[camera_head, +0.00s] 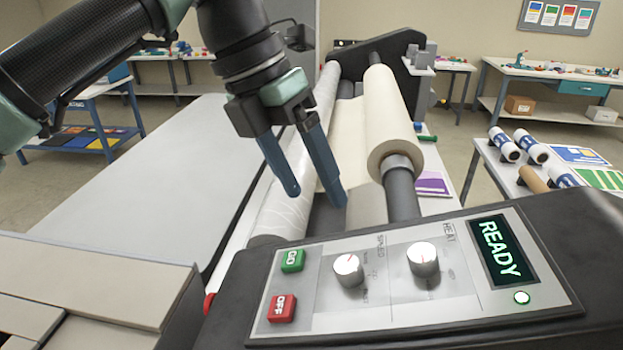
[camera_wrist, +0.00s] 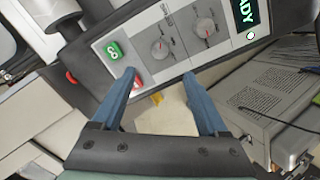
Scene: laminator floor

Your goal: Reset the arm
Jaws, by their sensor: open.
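My gripper (camera_head: 316,195) is open and empty. In the head view it hangs above the laminator's rollers, behind the control panel, with its blue fingers pointing down. The laminator's control panel (camera_head: 385,290) has a green GO button (camera_head: 292,261), a red OFF button (camera_head: 282,308), a SPEED knob (camera_head: 348,270) and a HEAT knob (camera_head: 423,259). Its display (camera_head: 502,250) reads READY and a green light is lit. In the wrist view my gripper (camera_wrist: 161,88) shows apart fingers, with the left fingertip overlapping part of the red OFF button (camera_wrist: 137,82). Nothing is between the fingers.
A film roll (camera_head: 392,120) sits on the laminator behind the panel. A long grey table (camera_head: 130,180) lies left. A right-hand table holds several rolls (camera_head: 530,146) and coloured prints. A workbench (camera_head: 545,75) stands at the back right. Open air surrounds the fingers.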

